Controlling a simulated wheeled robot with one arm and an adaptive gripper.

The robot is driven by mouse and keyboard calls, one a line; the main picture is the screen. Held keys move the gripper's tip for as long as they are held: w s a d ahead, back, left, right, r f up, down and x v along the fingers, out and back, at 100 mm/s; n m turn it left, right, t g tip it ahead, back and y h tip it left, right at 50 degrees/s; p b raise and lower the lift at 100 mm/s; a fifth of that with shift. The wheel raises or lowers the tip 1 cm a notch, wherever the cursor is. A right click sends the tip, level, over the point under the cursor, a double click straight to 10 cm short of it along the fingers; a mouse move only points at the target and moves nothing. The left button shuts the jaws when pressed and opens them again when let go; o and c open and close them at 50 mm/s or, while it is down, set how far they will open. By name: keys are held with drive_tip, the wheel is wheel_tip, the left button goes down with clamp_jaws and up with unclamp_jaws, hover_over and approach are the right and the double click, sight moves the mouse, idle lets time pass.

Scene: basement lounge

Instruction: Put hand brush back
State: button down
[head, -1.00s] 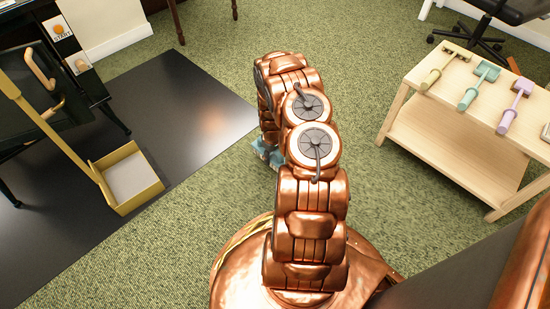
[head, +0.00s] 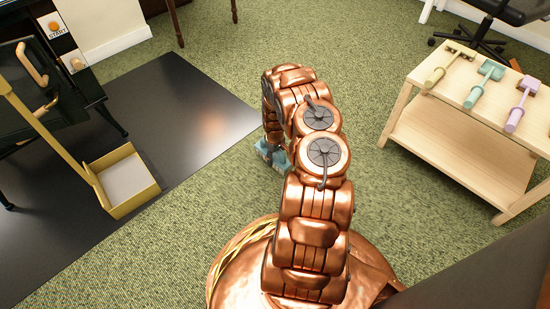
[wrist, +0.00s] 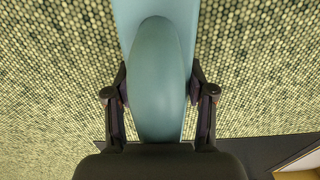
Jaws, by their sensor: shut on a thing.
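My gripper (wrist: 159,90) is shut on a smooth teal thing (wrist: 158,50), with one dark finger on each side of it in the wrist view. It looks like the hand brush, but I cannot make out its bristles. In the head view a small light-blue part of it (head: 275,154) shows low beside my arm, above the green carpet. My arm hides most of the gripper and the held thing there. A light wooden table (head: 460,145) stands at the right, with a yellow tool (head: 441,72), a teal tool (head: 484,84) and a purple tool (head: 521,105) in a row on top.
A yellow dustpan (head: 133,180) with a long handle stands on a black mat (head: 190,110) at the left, beside a dark machine with a start button (head: 54,25). An office chair (head: 480,35) is at the back right. Green carpet lies clear between mat and table.

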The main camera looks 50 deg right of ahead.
drive_tip(key=shift+f, duration=0.1)
drive_tip(key=shift+c, duration=1.9)
unclamp_jaws()
